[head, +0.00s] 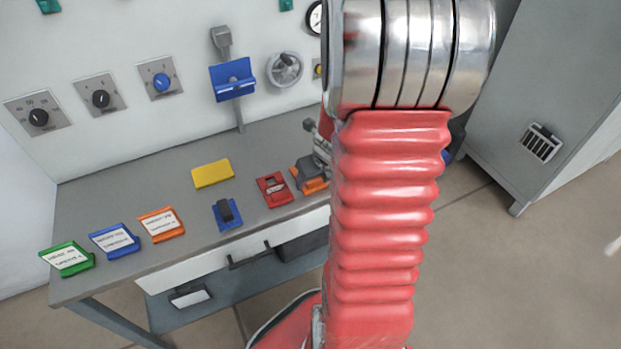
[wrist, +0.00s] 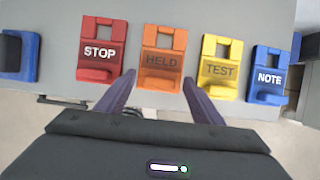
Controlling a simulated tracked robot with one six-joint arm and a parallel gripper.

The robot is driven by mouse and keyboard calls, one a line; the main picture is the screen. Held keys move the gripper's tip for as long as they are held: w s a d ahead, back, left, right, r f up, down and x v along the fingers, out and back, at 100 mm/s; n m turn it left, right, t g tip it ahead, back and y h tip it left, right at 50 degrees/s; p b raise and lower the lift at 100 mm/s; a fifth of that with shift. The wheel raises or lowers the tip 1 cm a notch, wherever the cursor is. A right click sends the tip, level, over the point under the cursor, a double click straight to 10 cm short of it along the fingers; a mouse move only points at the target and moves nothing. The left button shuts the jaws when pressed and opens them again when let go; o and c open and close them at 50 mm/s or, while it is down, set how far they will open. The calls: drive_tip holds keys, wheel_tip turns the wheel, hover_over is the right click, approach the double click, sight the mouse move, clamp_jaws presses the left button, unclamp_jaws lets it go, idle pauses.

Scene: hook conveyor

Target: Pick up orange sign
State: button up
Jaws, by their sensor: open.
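The orange sign (wrist: 163,60), marked HELD, lies on the grey bench top in the wrist view, between a red STOP sign (wrist: 101,50) and a yellow TEST sign (wrist: 219,70). It has a square cut-out in its upper part. In the head view the orange sign (head: 317,186) is mostly hidden by my arm and gripper. I cannot tell whether the fingers touch it.
A blue NOTE sign (wrist: 268,75) lies at the right. In the head view, an orange card with a white label (head: 161,225), blue and green cards, and a yellow block (head: 212,173) lie on the bench (head: 110,190). A control panel stands behind; a grey cabinet (head: 545,90) is at right.

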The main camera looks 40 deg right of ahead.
drive_tip(key=shift+c, duration=0.5)
drive_tip(key=c, duration=1.1)
